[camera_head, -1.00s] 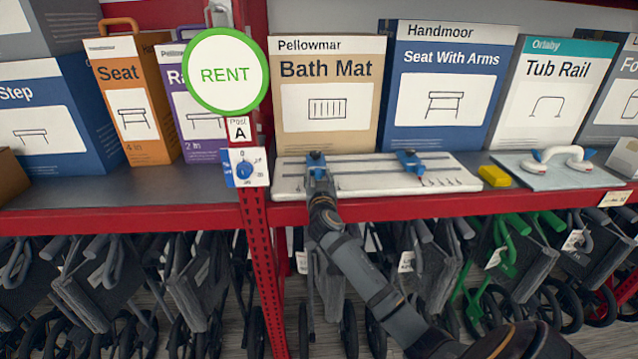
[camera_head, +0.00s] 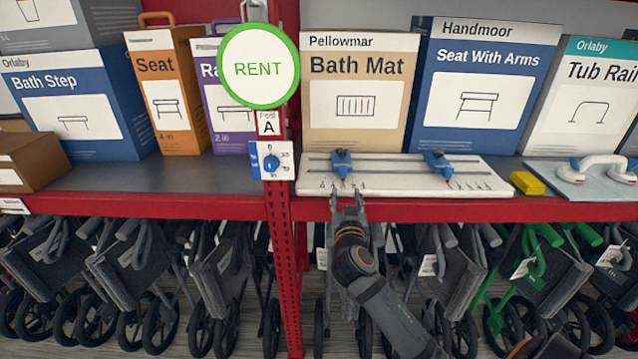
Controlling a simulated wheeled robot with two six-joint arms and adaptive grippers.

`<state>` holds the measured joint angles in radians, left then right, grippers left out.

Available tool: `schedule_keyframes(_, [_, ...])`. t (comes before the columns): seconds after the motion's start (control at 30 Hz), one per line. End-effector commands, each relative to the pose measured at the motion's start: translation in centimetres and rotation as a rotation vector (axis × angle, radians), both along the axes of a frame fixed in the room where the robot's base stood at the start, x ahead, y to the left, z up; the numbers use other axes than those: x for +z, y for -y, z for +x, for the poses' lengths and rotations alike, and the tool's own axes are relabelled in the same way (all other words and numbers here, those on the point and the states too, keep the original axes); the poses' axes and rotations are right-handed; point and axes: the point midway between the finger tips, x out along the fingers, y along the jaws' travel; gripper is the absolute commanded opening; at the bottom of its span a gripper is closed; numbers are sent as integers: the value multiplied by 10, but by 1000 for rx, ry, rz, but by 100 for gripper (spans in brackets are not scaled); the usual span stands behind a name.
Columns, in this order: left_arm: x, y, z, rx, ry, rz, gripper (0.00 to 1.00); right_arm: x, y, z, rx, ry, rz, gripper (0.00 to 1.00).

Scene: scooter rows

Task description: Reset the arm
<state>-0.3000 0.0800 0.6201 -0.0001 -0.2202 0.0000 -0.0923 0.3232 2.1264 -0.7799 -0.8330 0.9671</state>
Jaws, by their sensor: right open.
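My right gripper (camera_head: 347,201) is in front of the red shelf edge, its two fingers pointing up and apart, with nothing between them. It is just below the front edge of a white board (camera_head: 400,177) with two rails. Two blue sliders sit on the board, a left one (camera_head: 342,162) and a right one (camera_head: 437,164). The gripper is apart from the left slider. My right arm (camera_head: 385,305) reaches up from the lower right. My left gripper does not show.
Boxes stand along the shelf, including Bath Mat (camera_head: 358,120) and Seat With Arms (camera_head: 480,112). A yellow block (camera_head: 527,183) lies right of the board. A red post (camera_head: 284,270) carries a green-ringed RENT sign (camera_head: 258,85) and a blue dial (camera_head: 271,162). Folded scooters stand below.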

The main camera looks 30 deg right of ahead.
Motion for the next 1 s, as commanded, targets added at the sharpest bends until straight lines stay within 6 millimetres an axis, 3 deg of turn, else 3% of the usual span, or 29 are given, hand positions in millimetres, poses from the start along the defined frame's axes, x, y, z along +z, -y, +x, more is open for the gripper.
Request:
schedule_keyframes(0.17, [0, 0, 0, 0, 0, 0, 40, -1, 0, 0, 0, -3, 1, 43])
schedule_keyframes(0.27, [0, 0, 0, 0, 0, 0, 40, -21, -2, -10, -9, -75, 21, 43])
schedule_keyframes(0.37, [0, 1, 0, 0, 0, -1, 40, -71, -13, -41, -14, -277, 70, 43])
schedule_keyframes(0.5, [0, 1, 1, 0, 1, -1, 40, -141, -44, -99, 54, -624, 136, 43])
schedule_keyframes(0.6, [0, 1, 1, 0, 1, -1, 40, -172, -67, -136, 131, -810, 166, 43])
schedule_keyframes(0.8, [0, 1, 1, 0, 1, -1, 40, -208, -110, -202, 315, -1093, 203, 43])
schedule_keyframes(0.93, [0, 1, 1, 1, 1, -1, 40, -219, -137, -242, 457, -1240, 222, 43])
schedule_keyframes(0.97, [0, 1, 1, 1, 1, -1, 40, -223, -142, -250, 485, -1268, 225, 43])
schedule_keyframes(1.0, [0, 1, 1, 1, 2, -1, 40, -241, -138, -242, 474, -1269, 225, 43])
